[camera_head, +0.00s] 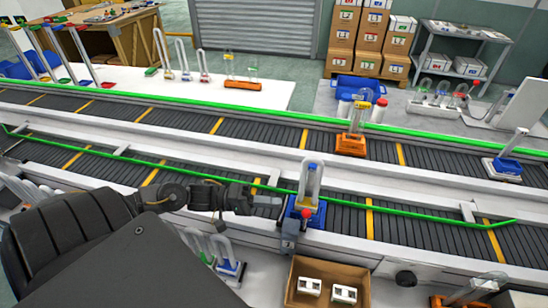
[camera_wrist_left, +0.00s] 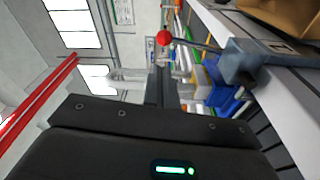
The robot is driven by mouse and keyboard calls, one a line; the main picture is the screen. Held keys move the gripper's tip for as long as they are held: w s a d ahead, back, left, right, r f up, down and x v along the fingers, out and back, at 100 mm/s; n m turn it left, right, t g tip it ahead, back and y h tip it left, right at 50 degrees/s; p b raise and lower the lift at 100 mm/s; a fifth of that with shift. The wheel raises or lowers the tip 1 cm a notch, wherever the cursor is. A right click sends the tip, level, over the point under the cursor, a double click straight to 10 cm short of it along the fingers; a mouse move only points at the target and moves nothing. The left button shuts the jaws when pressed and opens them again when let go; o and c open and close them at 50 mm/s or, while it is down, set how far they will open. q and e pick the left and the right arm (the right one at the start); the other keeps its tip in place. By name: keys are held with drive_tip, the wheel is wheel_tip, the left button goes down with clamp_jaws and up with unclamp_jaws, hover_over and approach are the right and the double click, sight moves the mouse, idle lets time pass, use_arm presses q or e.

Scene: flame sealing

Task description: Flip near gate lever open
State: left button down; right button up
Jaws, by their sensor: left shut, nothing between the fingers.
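The near gate lever has a red ball knob (camera_head: 306,214) above a grey bracket (camera_head: 289,238) on the near conveyor's front edge. In the left wrist view the red knob (camera_wrist_left: 163,37) sits on a thin rod leading to the grey bracket (camera_wrist_left: 245,62), just beyond my fingertips. My left gripper (camera_head: 276,201) is shut and empty, a little left of the lever; I cannot tell whether it touches. Its fingers also show in the wrist view (camera_wrist_left: 160,88). A blue carrier (camera_head: 318,215) with an upright glass loop stands on the belt right behind the lever. My right gripper is not in view.
Green rails (camera_head: 420,207) run along the belts. An orange carrier (camera_head: 351,144) and another blue carrier (camera_head: 503,168) stand on the far belt. A cardboard box (camera_head: 327,268) with white pieces sits in front of the lever. Glass loops (camera_head: 222,250) stand left of the box.

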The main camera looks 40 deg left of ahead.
use_arm(q)
drive_tip(key=x, duration=0.2)
drive_tip(key=p+x, duration=0.1)
drive_tip(key=x, duration=0.1)
drive_tip(key=shift+w+a+r, duration=0.1)
drive_tip(key=shift+w+a, duration=0.1)
drive_tip(key=shift+w, duration=0.05)
drive_tip(key=shift+p+x, duration=0.3)
drive_tip(key=shift+x, duration=0.8)
drive_tip(key=shift+d, duration=0.4)
drive_tip(key=shift+w+d, duration=0.3)
drive_tip(key=shift+d, duration=0.1)
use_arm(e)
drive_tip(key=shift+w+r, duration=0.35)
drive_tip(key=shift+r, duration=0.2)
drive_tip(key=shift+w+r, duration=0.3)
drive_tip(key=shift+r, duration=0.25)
